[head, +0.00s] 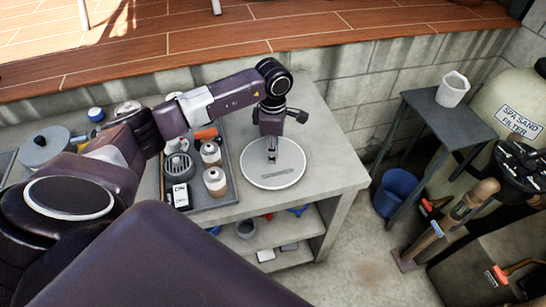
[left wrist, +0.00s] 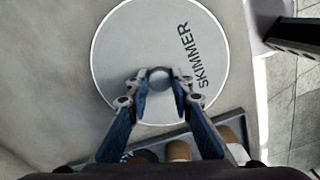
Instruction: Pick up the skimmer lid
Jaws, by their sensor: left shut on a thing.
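The skimmer lid (head: 285,176) is a round pale grey disc with a light rim, lying flat on the concrete bench right of the tray. In the left wrist view the lid (left wrist: 135,45) shows the word SKIMMER and a small round knob (left wrist: 159,77) near its middle. My left gripper (head: 272,157) points down over the lid, and in the left wrist view its fingertips (left wrist: 160,80) are shut on the knob, one on each side. I cannot tell whether the lid is lifted off the bench. My right gripper is not in view.
A dark tray (head: 228,190) with several jars and fittings stands just left of the lid. The bench (head: 335,165) is clear right of the lid. Beyond it are a small side table (head: 445,122) with a white cup (head: 453,89), a blue bucket (head: 396,192) and the sand filter (head: 515,105).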

